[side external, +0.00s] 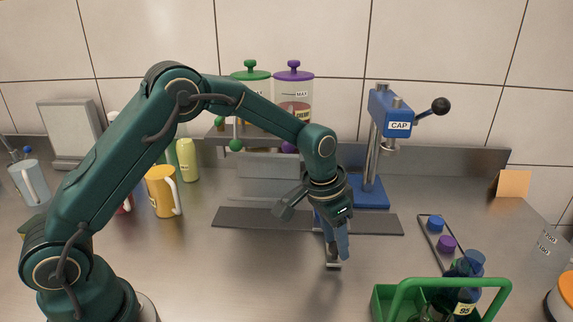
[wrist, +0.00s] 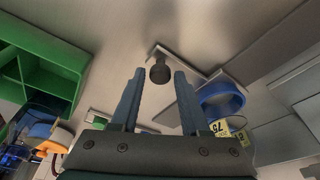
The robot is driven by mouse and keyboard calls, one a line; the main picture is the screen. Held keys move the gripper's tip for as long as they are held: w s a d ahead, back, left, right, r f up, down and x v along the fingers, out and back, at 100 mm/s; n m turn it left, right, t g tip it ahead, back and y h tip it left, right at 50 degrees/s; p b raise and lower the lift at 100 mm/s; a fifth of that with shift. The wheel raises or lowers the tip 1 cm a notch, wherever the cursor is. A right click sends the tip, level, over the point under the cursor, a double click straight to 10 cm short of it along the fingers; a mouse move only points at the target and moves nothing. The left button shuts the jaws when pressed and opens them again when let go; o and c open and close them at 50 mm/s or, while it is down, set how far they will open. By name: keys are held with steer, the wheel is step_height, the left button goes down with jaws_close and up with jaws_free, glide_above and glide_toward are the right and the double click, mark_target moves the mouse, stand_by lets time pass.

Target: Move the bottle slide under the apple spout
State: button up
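The bottle slide shows as a pale metal tab (side external: 334,264) in front of the dark rail (side external: 240,218). In the wrist view its dark knob (wrist: 160,72) stands between the fingertips, with a gap on each side. A blue bottle (wrist: 222,98) with a yellow label is beside the right finger; in the side view my gripper mostly hides it. My gripper (side external: 337,250) points down over the slide's front and is open (wrist: 160,78). The green-lidded dispenser (side external: 250,85) and the purple-lidded dispenser (side external: 293,90) stand behind the rail.
A blue cap press (side external: 390,110) stands right of the dispensers. A green crate (side external: 385,305) with bottles is at front right, near a tray with blue and purple caps (side external: 445,243). A yellow mug (side external: 160,190) is at left. The counter in front of the rail's left part is clear.

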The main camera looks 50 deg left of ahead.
jaws_close()
steer(key=shift+s+a, duration=6.7)
steer(key=shift+a, duration=0.1)
steer(key=o, duration=0.6)
jaws_free()
steer(key=shift+c, duration=0.2)
steer(key=shift+r, duration=0.6)
steer(key=shift+v, duration=2.05)
steer(key=shift+s, duration=0.15)
